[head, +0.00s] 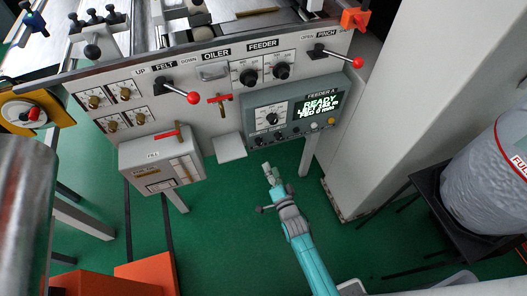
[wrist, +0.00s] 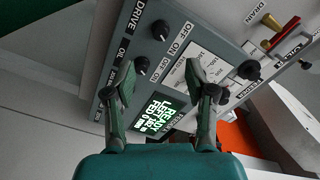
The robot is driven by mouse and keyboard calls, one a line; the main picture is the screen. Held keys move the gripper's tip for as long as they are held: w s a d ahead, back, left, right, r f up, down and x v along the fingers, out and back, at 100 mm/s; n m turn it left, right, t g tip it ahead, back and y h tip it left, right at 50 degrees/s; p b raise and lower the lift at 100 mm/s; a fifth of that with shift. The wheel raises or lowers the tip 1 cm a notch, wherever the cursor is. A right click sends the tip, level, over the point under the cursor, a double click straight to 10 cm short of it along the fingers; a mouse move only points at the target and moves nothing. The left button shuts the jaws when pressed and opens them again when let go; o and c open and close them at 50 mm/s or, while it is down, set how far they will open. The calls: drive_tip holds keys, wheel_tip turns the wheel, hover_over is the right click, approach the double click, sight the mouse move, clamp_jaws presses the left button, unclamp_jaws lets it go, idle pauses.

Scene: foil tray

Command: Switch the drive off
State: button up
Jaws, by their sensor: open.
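The drive knob is a small black rotary knob (wrist: 160,30) under the DRIVE label, with OFF and ON marked beside it, on the grey-green control panel (head: 250,104). In the head view it is the leftmost small knob (head: 257,142) of the panel's bottom row. I cannot tell which mark it points to. My gripper (wrist: 160,78) is open and empty, facing the panel. In the wrist view the knob shows above and between its fingertips, apart from them. In the head view my gripper (head: 271,168) is just below the panel. The lit display (wrist: 160,108) reads READY.
The OIL knob (wrist: 142,65) sits beside the drive knob, close to a fingertip. A larger dial (head: 272,119) is on the panel above. A grey box (head: 229,147) juts out left of the panel. A post (head: 309,155) stands below right. Green floor is open below.

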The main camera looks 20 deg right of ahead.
sight(260, 145)
drive_tip(key=w, duration=1.1)
drive_tip(key=shift+w, duration=0.2)
clamp_jaws()
